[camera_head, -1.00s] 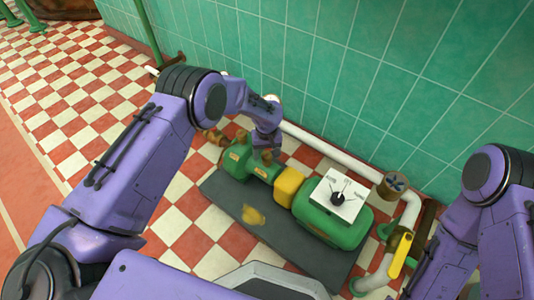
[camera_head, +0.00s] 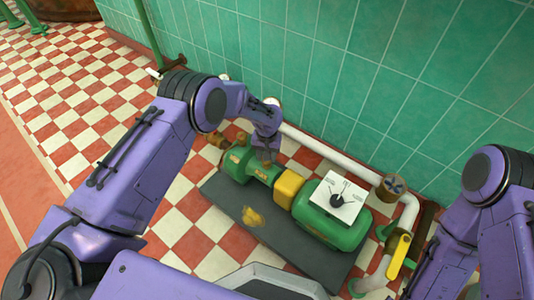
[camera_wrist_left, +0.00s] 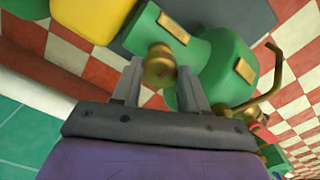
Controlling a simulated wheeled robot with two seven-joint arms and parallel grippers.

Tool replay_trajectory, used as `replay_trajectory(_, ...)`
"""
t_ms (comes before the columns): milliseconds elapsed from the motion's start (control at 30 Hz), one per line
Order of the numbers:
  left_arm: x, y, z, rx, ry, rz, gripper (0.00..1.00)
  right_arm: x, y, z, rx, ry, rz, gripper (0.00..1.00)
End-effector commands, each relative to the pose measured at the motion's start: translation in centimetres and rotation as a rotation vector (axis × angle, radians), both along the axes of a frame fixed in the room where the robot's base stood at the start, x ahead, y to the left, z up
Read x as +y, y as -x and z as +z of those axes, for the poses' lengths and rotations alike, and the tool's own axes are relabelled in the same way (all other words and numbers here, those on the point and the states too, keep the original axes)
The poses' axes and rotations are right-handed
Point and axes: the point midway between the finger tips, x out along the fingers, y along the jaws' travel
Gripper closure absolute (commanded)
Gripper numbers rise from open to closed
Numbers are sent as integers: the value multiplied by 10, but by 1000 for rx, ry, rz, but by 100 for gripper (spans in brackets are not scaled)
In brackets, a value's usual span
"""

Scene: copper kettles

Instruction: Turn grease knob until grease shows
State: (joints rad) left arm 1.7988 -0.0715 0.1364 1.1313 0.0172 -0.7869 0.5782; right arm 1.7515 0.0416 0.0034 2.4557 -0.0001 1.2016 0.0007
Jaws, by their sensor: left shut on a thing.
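A green pump (camera_head: 240,165) with brass fittings sits on a dark base plate (camera_head: 230,205) on the floor by the wall. My left gripper (camera_head: 265,156) reaches down over it from the left. In the left wrist view, my left gripper (camera_wrist_left: 160,74) is shut on a small round brass knob (camera_wrist_left: 158,60), with one finger on each side. The knob stands on the green housing (camera_wrist_left: 150,35). I see no clear grease around it. The fingertips are hidden in the head view. My right gripper is out of view.
A yellow coupling (camera_head: 289,188) joins the pump to a green motor (camera_head: 340,232) topped by a white dial plate (camera_head: 345,193). A yellowish patch (camera_head: 253,217) marks the base plate.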

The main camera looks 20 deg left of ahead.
Motion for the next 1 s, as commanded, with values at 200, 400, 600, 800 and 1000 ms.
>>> replay_trajectory(200, 0, 0, 1, 2, 1, -205, 87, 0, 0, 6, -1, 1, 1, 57)
replay_trajectory(400, 1, 0, 1, 1, 1, -395, 87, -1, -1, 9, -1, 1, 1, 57)
replay_trajectory(600, 1, 0, 0, 0, 1, -585, 87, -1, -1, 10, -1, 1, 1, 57)
replay_trajectory(800, 2, 0, 0, 1, 1, -774, 87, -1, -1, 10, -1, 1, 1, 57)
replay_trajectory(1000, 1, 0, 0, 0, 1, -965, 87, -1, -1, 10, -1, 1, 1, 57)
